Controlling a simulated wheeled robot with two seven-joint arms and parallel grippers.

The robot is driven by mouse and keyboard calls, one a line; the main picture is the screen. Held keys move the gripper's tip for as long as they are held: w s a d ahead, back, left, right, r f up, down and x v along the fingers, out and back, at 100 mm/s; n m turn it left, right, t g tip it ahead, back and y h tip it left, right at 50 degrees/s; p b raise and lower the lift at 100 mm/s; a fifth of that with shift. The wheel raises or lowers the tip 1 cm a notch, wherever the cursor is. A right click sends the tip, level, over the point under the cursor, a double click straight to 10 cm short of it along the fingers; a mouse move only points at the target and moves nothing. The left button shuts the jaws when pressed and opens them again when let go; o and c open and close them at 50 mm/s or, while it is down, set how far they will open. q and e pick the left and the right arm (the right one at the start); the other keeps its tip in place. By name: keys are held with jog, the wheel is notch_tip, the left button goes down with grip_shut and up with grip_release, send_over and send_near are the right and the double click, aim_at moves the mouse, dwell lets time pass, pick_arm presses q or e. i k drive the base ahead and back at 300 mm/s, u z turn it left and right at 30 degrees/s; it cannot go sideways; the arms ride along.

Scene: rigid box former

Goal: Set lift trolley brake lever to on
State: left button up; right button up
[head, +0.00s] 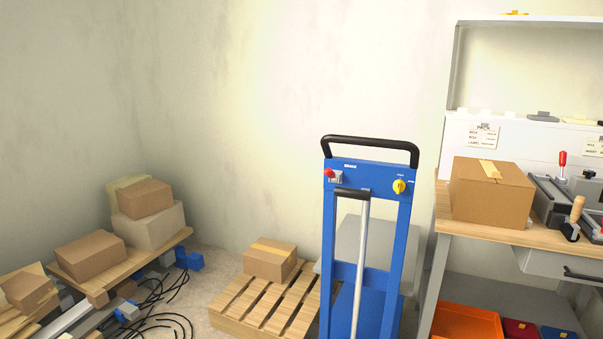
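The blue lift trolley (372,178) stands upright in the middle right of the head view, with a black push handle (370,140) on top. At the upper left of its panel is a small lever with a red knob (329,173) on a grey mount, near a small label too small to read surely. The red knob points to the left. A yellow rotary knob (399,187) sits at the panel's right. A black grip (352,194) tops a silver rod (361,255) below the panel. Neither of my grippers is in view.
A wooden pallet (245,305) with a carton (269,260) is left of the trolley. A workbench (520,236) with a carton (492,191) and clamps stands close on the right. Cartons, boards and black cables (165,300) clutter the left floor.

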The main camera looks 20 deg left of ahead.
aim_at(329, 172)
jog(key=u, duration=0.65)
jog(key=i, duration=0.65)
jog(key=u, duration=0.35)
